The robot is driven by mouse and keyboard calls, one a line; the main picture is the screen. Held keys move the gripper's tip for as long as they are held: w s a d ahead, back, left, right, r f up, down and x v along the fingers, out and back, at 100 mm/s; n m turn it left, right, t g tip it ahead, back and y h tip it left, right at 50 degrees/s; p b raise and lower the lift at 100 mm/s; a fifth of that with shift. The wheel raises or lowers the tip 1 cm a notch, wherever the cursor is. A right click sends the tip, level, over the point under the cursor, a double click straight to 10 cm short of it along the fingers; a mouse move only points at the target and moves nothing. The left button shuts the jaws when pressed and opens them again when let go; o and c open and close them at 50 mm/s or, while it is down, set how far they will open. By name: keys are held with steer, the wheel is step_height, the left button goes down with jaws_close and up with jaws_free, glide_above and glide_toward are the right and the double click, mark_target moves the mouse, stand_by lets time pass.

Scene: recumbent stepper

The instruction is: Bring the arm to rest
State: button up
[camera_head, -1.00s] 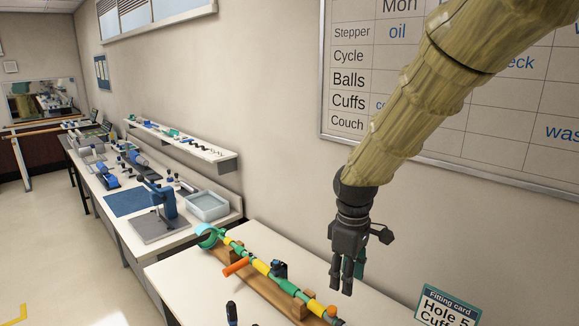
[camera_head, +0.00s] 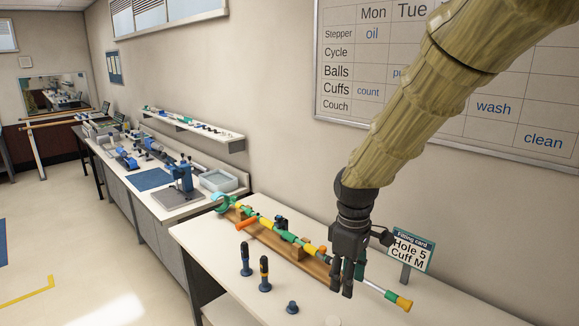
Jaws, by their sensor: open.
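My gripper (camera_head: 345,278) is open and hangs with its fingers pointing down, in front of the near bench (camera_head: 405,270). In the picture it overlaps the right part of a long green and yellow rod (camera_head: 300,242). The rod lies on a wooden rack (camera_head: 268,240). I see nothing held between the fingers. I cannot tell how high they are above the bench. My arm, in a pale ribbed sleeve, comes down from the upper right.
Two dark-handled tools (camera_head: 264,273) stand upright at the bench's front. A dark knob (camera_head: 292,307) lies nearby. A fitting card (camera_head: 411,250) stands behind my gripper, near the wall. A longer bench with tools runs back at left; the floor (camera_head: 90,225) there is mostly clear.

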steer(key=s+d+f+m, duration=0.15)
steer(key=s+f, duration=0.25)
steer(key=f, duration=0.6)
steer(key=s+d+f+m+y, duration=0.1)
steer(key=s+f+m, duration=0.15)
steer(key=f, duration=0.75)
steer(key=s+d+f+m, duration=0.1)
steer(key=s+f, duration=0.3)
steer(key=f, duration=0.6)
steer(key=s+d+f+m, duration=0.3)
steer(key=s+f, duration=0.4)
steer(key=s, duration=0.5)
steer(key=s+d+f+m, duration=0.3)
steer(key=s+f, duration=0.4)
steer(key=s, duration=0.5)
step_height(320, 180, down, 12)
steer(key=h+b, duration=0.1)
steer(key=b, duration=1)
steer(key=shift+b, duration=0.35)
steer(key=shift+r, duration=0.1)
